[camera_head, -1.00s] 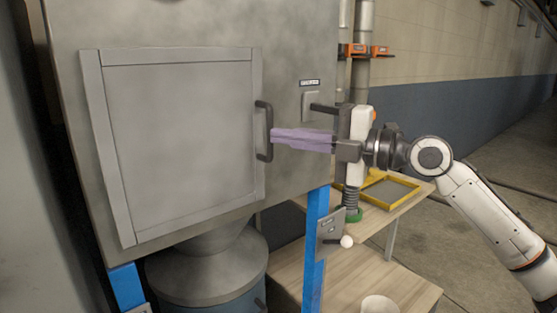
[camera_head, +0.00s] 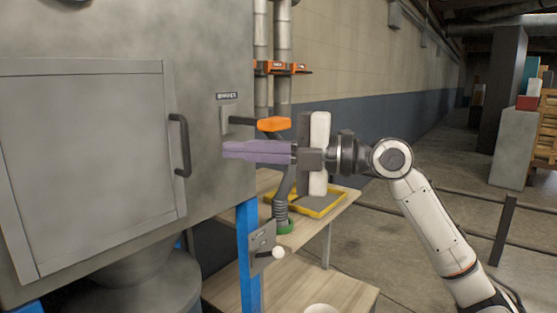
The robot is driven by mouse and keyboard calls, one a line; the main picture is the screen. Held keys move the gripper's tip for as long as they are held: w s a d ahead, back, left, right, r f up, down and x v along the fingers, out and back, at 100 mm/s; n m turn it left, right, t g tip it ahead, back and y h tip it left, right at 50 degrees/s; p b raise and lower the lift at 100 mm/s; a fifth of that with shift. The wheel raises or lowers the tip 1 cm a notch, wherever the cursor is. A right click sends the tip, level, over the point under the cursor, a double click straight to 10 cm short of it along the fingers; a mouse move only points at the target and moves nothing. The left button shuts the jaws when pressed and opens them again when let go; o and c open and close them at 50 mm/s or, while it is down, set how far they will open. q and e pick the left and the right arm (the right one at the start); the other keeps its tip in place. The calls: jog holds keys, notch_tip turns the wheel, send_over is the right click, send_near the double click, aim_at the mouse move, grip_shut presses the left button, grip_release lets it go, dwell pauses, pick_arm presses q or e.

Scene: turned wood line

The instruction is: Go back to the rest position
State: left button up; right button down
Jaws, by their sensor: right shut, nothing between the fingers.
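My right gripper (camera_head: 226,150) has purple fingers, which are shut with nothing between them. It points left, and in the picture its tips lie to the right of the dark door handle (camera_head: 181,145) with a gap between them. My right arm comes in from the lower right, its forearm sloping up to the wrist. The grey cabinet (camera_head: 215,60) with its closed door (camera_head: 90,170) fills the left of the view. My left gripper is not in view.
A wooden bench (camera_head: 340,290) stands below, with a yellow frame (camera_head: 322,208) on its upper top. Orange clamps (camera_head: 280,68) hold pipes at the wall.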

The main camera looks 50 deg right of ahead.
jog(key=shift+d+b+v, duration=0.2)
jog(key=shift+b+v, duration=0.05)
jog(key=shift+v, duration=1.1)
jog(key=shift+d+b+v, duration=0.15)
jog(key=shift+b+v, duration=0.05)
jog(key=shift+v, duration=1.2)
